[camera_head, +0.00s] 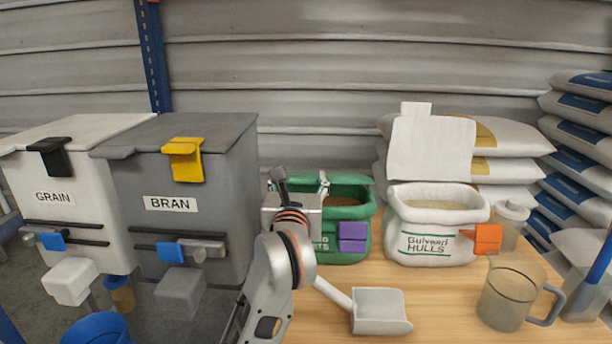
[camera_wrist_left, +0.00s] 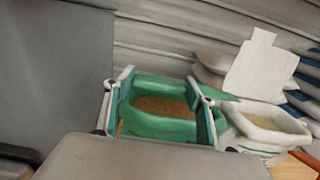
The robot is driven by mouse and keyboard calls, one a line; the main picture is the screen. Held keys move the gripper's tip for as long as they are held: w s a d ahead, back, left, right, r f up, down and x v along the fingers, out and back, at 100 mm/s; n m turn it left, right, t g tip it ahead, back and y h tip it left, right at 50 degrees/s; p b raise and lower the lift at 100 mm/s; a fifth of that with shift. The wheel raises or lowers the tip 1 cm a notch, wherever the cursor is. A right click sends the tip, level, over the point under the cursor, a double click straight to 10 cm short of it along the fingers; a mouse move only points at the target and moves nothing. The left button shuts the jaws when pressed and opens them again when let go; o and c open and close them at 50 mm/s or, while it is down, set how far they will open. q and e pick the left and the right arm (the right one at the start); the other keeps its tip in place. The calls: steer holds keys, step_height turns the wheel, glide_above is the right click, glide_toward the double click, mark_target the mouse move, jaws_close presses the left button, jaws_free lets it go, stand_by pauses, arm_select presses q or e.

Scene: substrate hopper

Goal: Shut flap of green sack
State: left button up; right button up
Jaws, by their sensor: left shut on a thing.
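The green sack (camera_head: 346,240) stands on the wooden table, its mouth open with brown contents showing. A green strip (camera_head: 345,178) along its back edge looks like its flap, lying low. A purple clip (camera_head: 352,237) is on its front. My left gripper (camera_head: 302,180) is at the sack's left side, its fingers at the level of the mouth. In the left wrist view the green sack (camera_wrist_left: 160,126) shows between the two fingers of my left gripper (camera_wrist_left: 160,100). The fingers are well apart with green between them; the exact part gripped is hard to see. My right gripper is not in view.
The white hulls sack (camera_head: 430,245), flap (camera_head: 430,148) upright, stands right, with an orange clip (camera_head: 487,239). A scoop (camera_head: 380,311) and clear jug (camera_head: 508,297) are in front. The grey bran bin (camera_head: 178,227) stands left. Stacked bags (camera_head: 580,150) fill the far right.

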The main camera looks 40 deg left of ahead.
arm_select(q)
steer(key=f, duration=0.4)
steer(key=s+f+b, duration=0.1)
steer(key=shift+d+f, duration=0.35)
steer(key=shift+f, duration=0.05)
steer(key=shift+s+f, duration=0.1)
steer(key=shift+f, duration=0.95)
steer(key=shift+d+f, duration=0.1)
steer(key=shift+f, duration=0.25)
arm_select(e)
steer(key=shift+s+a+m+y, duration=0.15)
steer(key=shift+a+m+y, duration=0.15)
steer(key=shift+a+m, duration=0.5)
arm_select(q)
steer(key=shift+f, duration=0.1)
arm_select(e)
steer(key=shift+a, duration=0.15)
arm_select(q)
steer(key=o, duration=1.6)
step_height(320, 180, up, 11)
steer(key=shift+f, duration=0.2)
